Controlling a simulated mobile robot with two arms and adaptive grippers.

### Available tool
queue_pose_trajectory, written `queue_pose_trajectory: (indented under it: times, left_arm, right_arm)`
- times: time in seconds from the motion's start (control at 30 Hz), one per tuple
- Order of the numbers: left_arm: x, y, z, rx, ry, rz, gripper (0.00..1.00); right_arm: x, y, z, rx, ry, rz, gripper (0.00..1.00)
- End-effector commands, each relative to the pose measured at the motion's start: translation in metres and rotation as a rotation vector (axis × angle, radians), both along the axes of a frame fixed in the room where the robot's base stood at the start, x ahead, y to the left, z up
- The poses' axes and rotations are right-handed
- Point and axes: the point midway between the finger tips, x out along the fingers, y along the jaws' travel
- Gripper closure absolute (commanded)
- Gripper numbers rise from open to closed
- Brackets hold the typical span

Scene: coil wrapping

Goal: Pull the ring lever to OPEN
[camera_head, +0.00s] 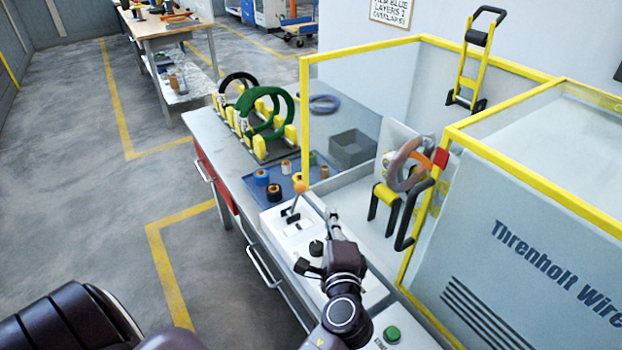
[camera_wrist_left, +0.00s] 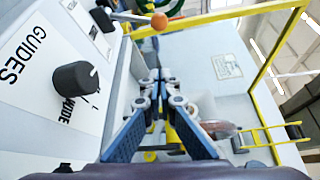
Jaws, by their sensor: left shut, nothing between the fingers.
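A lever with an orange ball knob (camera_head: 300,187) stands on the light control panel (camera_head: 284,217) at the near edge of the wrapping machine. In the left wrist view the orange ball (camera_wrist_left: 159,21) is near the top, on a thin metal rod. I cannot read a RING or OPEN label. My left gripper (camera_head: 331,213) is above the panel, a little right of and nearer than the lever, and apart from it. The left wrist view shows its fingers (camera_wrist_left: 156,76) closed together and empty. My right gripper is not in view.
A black rotary knob (camera_wrist_left: 76,78) marked MODE sits near my gripper, beside the word GUIDES. A yellow frame (camera_head: 305,110) with clear panels stands to the right. Green and black coils (camera_head: 270,101) stand on the bench behind. A green button (camera_head: 392,333) is at the near end.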

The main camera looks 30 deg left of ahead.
Motion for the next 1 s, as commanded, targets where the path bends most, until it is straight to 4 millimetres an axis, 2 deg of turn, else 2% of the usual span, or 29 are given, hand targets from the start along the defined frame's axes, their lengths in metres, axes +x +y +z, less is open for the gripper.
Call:
queue_pose_trajectory:
  times: [0.1,0.23,0.47,0.57,0.77,1.0]
  left_arm:
    - [0.000,0.000,0.000,-0.001,0.000,0.000,1.00]
    - [0.000,0.000,0.000,-0.001,0.000,0.000,1.00]
    - [0.002,0.001,0.000,-0.001,-0.001,0.000,1.00]
    - [0.009,0.006,-0.001,0.000,0.000,0.000,1.00]
    - [0.038,0.029,-0.004,0.002,-0.002,0.002,1.00]
    - [0.078,0.061,-0.011,0.002,-0.002,0.002,1.00]
  right_arm:
    - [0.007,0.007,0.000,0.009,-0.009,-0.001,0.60]
    - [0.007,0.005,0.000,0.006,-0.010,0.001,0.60]
    - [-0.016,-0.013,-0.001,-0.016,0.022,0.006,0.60]
    - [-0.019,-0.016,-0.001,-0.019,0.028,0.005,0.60]
    - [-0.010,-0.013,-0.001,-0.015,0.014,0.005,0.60]
    - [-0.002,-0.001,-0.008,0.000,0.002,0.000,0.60]
